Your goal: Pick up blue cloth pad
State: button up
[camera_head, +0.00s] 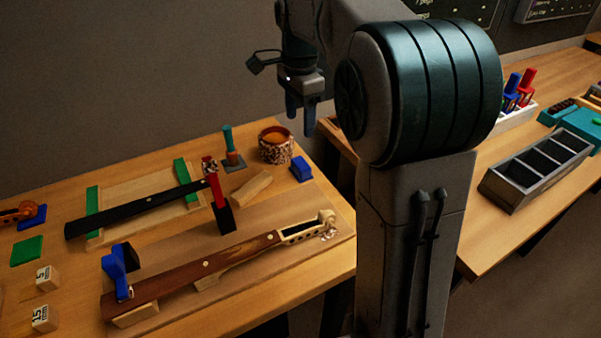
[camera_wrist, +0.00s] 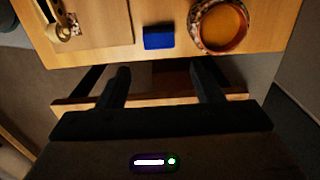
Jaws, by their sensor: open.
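A small blue block-like pad (camera_head: 301,168) lies on the left bench near its far right edge, beside the speckled pot. It also shows in the wrist view (camera_wrist: 158,37), at top centre, above the gap between my fingers. My gripper (camera_head: 301,128) is open and empty, pointing down, raised well above the bench on the pad's far side. In the wrist view my gripper (camera_wrist: 162,75) has its two fingers wide apart, with the bench edge between them and the pad. A second flat blue piece (camera_head: 38,217) lies at far left, partly under an orange item.
The speckled pot (camera_head: 276,150) of orange content stands close to the pad, and to its right in the wrist view (camera_wrist: 219,26). A second bench (camera_head: 480,243) stands at right.

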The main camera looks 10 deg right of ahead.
aim_at(301, 163)
notch_tip(301, 163, down, 14)
jog(key=shift+s+d+r+b, duration=0.1)
jog(key=shift+r+b, duration=0.1)
jog(key=shift+b, duration=0.75)
jog(key=c, duration=0.6)
